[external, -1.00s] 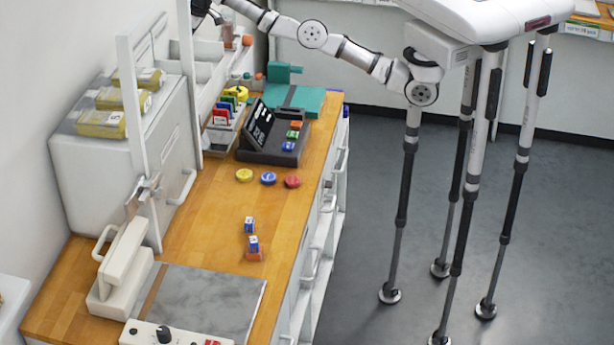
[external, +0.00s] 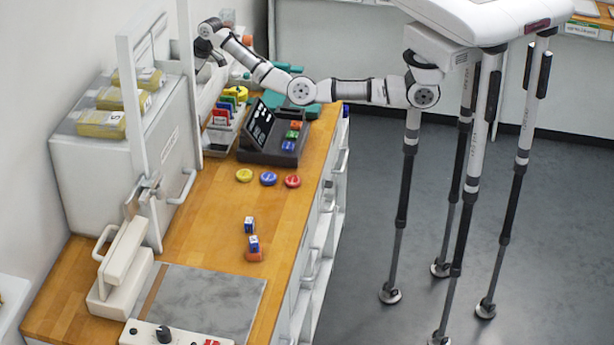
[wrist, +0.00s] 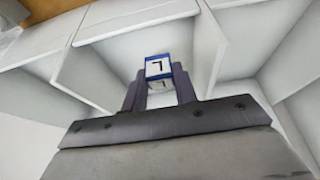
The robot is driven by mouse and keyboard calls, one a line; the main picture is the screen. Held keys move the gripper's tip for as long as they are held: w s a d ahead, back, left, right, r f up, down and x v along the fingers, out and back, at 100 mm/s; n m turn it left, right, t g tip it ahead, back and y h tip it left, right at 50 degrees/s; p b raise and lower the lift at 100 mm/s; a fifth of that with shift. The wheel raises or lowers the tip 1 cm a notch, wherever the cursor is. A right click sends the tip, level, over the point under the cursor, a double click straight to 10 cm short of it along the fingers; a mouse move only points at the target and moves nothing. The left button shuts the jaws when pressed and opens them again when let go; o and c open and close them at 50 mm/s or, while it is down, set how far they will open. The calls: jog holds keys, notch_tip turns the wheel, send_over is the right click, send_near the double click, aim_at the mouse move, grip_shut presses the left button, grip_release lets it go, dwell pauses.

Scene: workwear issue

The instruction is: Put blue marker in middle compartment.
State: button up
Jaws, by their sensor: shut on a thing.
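The blue marker (wrist: 158,66) is a small blue block with a white face and a black sign on it. My gripper (wrist: 160,88) is shut on it, with one dark finger on each side. In the wrist view the marker is in front of an open white compartment (wrist: 135,47), between two upright dividers, with other compartments to its left and right. I cannot tell whether it touches the compartment floor. In the external view my gripper (external: 203,66) is at the white shelf unit behind the bench, partly hidden by a post, and the marker cannot be made out.
Yellow, blue and red discs (external: 268,178) lie in a row. A black display stand (external: 270,140) and a card rack (external: 222,120) stand near my forearm.

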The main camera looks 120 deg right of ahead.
jog(key=shift+f+p, duration=0.5)
jog(key=shift+f, duration=1.75)
jog(key=shift+f, duration=0.1)
jog(key=o, duration=0.9)
jog(key=shift+o, duration=0.2)
jog(key=b+v, duration=0.4)
jog(key=v, duration=0.8)
